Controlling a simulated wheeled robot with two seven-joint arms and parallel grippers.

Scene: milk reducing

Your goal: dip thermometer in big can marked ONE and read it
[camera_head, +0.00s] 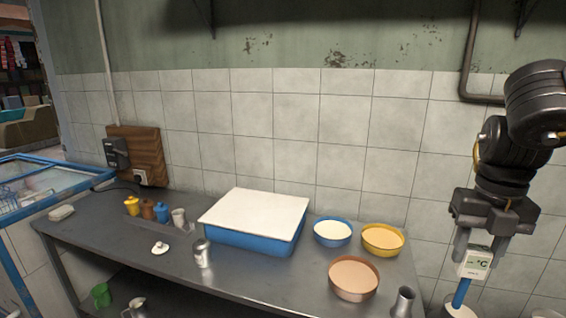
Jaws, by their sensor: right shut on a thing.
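My right gripper (480,252) is at the right edge of the head view, shut on the thermometer (476,264). The thermometer has a white body with a "°C" display, and its blue stem (461,293) points down. I cannot make out a reading. Below the stem, at the bottom edge, a round white-topped thing (459,312) shows in part; it may be a can. I cannot tell whether the stem tip is above it or in it. No mark ONE is legible. My left gripper is not in view.
The metal table (135,240) holds a covered blue tray (250,240), a blue bowl (333,232), a yellow bowl (382,239), a brown bowl (353,278), a metal jug (403,302) and several small containers. Another pale round thing (547,314) shows at the bottom right. A tiled wall stands behind.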

